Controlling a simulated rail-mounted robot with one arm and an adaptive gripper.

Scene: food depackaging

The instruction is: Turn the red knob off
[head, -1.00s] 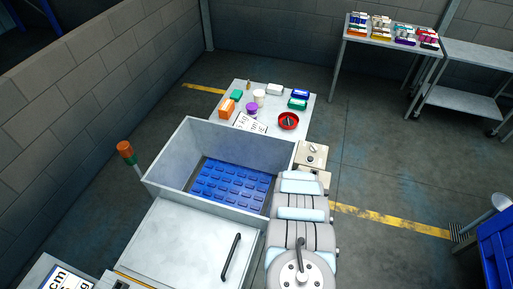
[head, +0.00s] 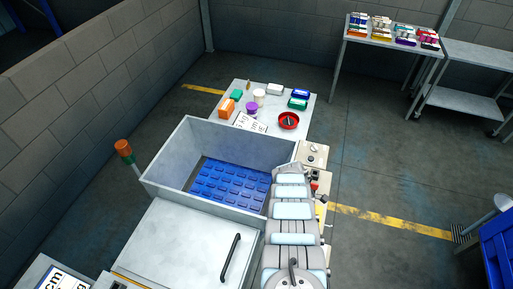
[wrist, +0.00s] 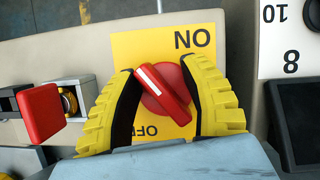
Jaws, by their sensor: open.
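The red knob (wrist: 163,90) sits on a yellow plate (wrist: 135,45) in the wrist view. The plate reads ON at the top and OFF at the bottom, both upside down. The knob's grip bar runs from upper left to lower right, with a white mark at its upper-left end. My gripper (wrist: 158,70) is open, with one yellow-and-black ribbed finger on each side of the knob. I cannot tell whether either finger touches it.
A separate red lever (wrist: 41,112) stands left of the plate, close to the left finger. A black-framed part (wrist: 297,120) lies to the right. In the head view an open metal bin (head: 165,188) with a blue mat (head: 230,182) lies left of my arm.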

